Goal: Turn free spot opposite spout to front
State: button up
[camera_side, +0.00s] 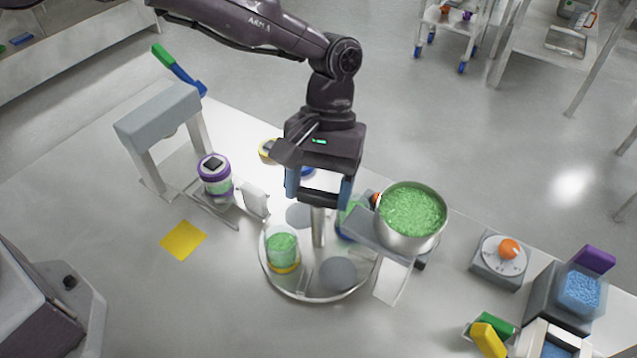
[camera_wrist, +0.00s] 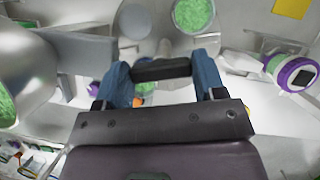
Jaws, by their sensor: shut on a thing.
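A round turntable (camera_side: 312,298) stands on the bench with a pale central post (camera_side: 318,228). My gripper (camera_side: 318,196) is above the post, its blue fingers shut on a dark crossbar handle (camera_wrist: 160,69). A grey free spot (camera_side: 338,274) is at the turntable's front, slightly right; it also shows in the wrist view (camera_wrist: 135,21). Another grey spot (camera_side: 299,214) is behind left. A jar of green granules (camera_side: 282,246) sits at front left. Another green jar (camera_side: 352,216) is at right, partly hidden.
A purple-lidded jar (camera_side: 214,174) stands left beside a grey arch (camera_side: 158,118). A yellow square (camera_side: 183,240) lies on the bench at left. A dial box (camera_side: 499,262) and a blue-bead container (camera_side: 580,292) are right.

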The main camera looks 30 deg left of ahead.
jog(key=shift+w+d+r+m+y, duration=0.1)
jog(key=shift+m+y, duration=0.5)
jog(key=shift+m, duration=1)
jog(key=shift+w+m+y, duration=0.1)
jog(key=shift+m+y, duration=0.5)
jog(key=shift+m, duration=1)
jog(key=shift+s+m+t+y, duration=0.1)
jog(key=shift+m+t+y, duration=0.25)
jog(key=shift+m, duration=0.9)
jog(key=shift+m+t+y, duration=0.15)
jog(key=shift+m+y, duration=0.4)
jog(key=shift+m, duration=0.7)
jog(key=shift+d+m, duration=0.1)
jog(key=shift+m, duration=0.5)
jog(key=o, duration=1)
